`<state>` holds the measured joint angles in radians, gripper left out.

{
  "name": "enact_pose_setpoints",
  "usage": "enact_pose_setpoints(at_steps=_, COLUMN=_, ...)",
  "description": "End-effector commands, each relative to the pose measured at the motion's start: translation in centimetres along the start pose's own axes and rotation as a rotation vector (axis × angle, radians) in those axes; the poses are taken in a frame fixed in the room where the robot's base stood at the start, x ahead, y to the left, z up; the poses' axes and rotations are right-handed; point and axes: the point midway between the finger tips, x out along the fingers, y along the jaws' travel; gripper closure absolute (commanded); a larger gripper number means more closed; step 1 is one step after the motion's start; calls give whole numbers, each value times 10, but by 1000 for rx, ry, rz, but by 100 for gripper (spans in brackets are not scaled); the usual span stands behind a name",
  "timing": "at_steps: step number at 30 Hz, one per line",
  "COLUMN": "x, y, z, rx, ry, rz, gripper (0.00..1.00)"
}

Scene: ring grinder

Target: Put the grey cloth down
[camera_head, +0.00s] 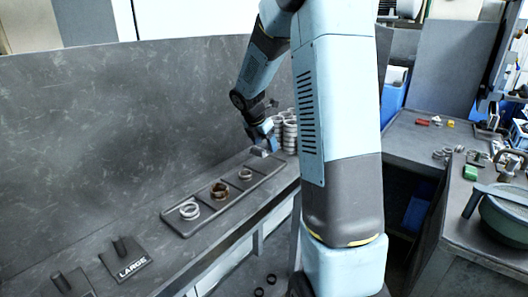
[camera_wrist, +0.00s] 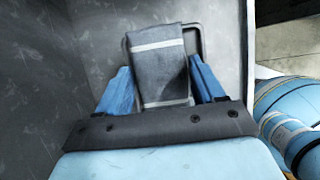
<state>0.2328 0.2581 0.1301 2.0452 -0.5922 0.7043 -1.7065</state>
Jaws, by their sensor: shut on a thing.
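The grey cloth (camera_wrist: 162,70) has pale stripes and sits between the blue fingers of my gripper (camera_wrist: 160,92) in the wrist view. My gripper is shut on it. In the head view my gripper (camera_head: 262,132) is over the far end of the dark tray (camera_head: 186,233), and the cloth (camera_head: 259,152) shows as a small grey patch just below it. I cannot tell whether the cloth touches the tray. In the wrist view, the tray's rim (camera_wrist: 196,40) shows behind the cloth.
The tray holds silver rings (camera_head: 189,210), brown rings (camera_head: 220,190) and another ring group (camera_head: 245,174). A stack of rings (camera_head: 290,135) stands close right of my gripper. A wall panel (camera_head: 110,130) rises behind. A LARGE-marked holder (camera_head: 125,260) is at the near left.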

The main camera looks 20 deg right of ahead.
Motion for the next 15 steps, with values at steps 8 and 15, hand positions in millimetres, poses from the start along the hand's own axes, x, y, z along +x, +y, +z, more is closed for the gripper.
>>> enact_pose_setpoints(at_steps=8, x=30, y=3, z=-11, rx=-1, ry=1, rz=-1, gripper=56)
enact_pose_setpoints(at_steps=15, x=32, y=3, z=-12, rx=0, ry=1, rz=0, gripper=56)
